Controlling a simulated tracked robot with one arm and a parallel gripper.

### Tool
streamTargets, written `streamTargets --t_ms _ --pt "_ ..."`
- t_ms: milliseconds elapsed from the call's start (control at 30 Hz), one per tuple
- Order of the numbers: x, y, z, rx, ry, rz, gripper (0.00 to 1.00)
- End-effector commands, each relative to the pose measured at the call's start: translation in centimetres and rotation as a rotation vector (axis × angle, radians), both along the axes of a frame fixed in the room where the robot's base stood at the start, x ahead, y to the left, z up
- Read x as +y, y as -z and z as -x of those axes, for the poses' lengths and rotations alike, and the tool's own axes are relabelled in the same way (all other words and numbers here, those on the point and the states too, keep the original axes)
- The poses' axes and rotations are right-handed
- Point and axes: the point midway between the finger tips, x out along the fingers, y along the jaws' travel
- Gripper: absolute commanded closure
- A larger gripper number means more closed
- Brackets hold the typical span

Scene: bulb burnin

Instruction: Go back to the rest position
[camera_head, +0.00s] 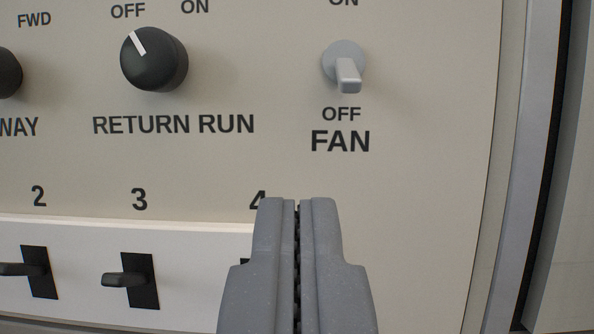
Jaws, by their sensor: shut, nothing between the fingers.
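My gripper (298,205) is shut and empty at the lower middle of the view, its two grey fingers pointing up the picture. It is in front of a beige control panel (420,215) and covers part of the number 4 and the slot below it. I cannot tell how far the fingertips are from the panel. The grey FAN toggle switch (348,72) is above and to the right of the fingertips, its lever pointing down towards OFF. The black RETURN RUN knob (155,60) is at the upper left, its white mark pointing up and left towards OFF.
A white strip at the lower left carries black lever switches in slots, such as lever 2 (22,269) and lever 3 (124,279). Another black knob (8,73) is cut off at the left edge. A metal frame edge (525,160) runs down the right side.

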Motion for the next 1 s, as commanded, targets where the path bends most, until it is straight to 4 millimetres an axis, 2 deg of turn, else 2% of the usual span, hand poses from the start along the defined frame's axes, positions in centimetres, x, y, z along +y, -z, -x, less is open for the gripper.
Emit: streamTargets --t_ms 167,400,567,767,800,867,1000 --pt "0.7 -2.6 -1.4 0.038 -0.004 0.050 1.00" --pt "2.1 -11.4 -4.5 0.160 0.030 0.177 1.00" --pt "3.0 -18.4 -5.1 0.231 0.075 0.222 1.00" --pt "4.8 -27.4 -4.0 0.314 0.127 0.229 1.00" --pt "5.2 -29.4 -3.4 0.328 0.137 0.225 1.00" --pt "5.9 -32.1 -2.5 0.350 0.148 0.215 1.00" --pt "8.0 -38.3 0.4 0.396 0.161 0.179 1.00"
